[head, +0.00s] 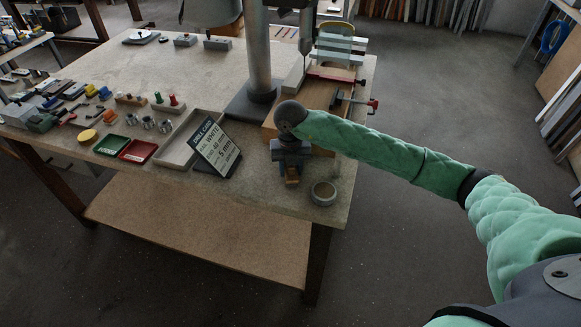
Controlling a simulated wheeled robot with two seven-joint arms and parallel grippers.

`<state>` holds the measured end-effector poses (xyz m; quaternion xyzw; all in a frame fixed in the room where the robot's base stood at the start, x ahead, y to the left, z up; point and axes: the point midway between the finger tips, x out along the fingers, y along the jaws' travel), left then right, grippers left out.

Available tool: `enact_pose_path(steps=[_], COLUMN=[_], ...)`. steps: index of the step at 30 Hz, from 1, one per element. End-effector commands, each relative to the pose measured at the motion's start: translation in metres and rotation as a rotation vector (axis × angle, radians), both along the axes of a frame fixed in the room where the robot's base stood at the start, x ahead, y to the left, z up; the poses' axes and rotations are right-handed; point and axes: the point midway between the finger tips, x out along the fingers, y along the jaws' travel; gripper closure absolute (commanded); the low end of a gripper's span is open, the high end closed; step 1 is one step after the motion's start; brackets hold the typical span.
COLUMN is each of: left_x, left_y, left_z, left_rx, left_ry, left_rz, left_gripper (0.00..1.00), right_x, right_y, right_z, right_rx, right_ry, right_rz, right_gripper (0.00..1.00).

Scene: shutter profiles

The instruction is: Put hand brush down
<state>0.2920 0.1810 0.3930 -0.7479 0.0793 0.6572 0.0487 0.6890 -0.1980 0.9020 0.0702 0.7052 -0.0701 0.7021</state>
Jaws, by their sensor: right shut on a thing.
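My right gripper (291,165) reaches in from the right over the front right part of the workbench. It is shut on a small brown piece (292,181) that sticks out below the jaws, which looks like part of the hand brush. The gripper hides most of the brush. I cannot tell whether the brush touches the bench top (262,190). My left gripper is not in view.
A black sign (216,149) and an open grey tray (176,153) stand left of the gripper. A grey ring (323,193) lies close on its right, near the bench edge. Behind are a wooden board (316,93) and a drill press column (259,55). Small parts crowd the left.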

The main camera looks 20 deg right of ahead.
Motion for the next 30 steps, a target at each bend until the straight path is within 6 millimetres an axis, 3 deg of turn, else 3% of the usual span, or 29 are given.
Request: enact_pose_path(steps=[10,11,14,28,30], left_x=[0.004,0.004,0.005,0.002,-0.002], left_y=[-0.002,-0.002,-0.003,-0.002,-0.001], left_z=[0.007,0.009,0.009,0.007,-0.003], left_rx=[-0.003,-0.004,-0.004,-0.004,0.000], left_ry=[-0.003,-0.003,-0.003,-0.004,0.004], left_rz=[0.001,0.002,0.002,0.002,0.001], left_gripper=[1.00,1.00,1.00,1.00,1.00], right_x=[0.000,0.000,0.000,0.000,0.000], right_y=[0.000,0.000,0.000,0.000,0.000], right_z=[-0.003,-0.002,-0.002,0.001,0.002], right_rx=[0.000,0.000,0.000,0.000,0.001], right_ry=[0.000,0.000,0.000,0.000,-0.001], right_rz=[0.000,0.000,0.000,0.000,0.000], right_gripper=[0.97,0.60,0.42,0.42,0.42])
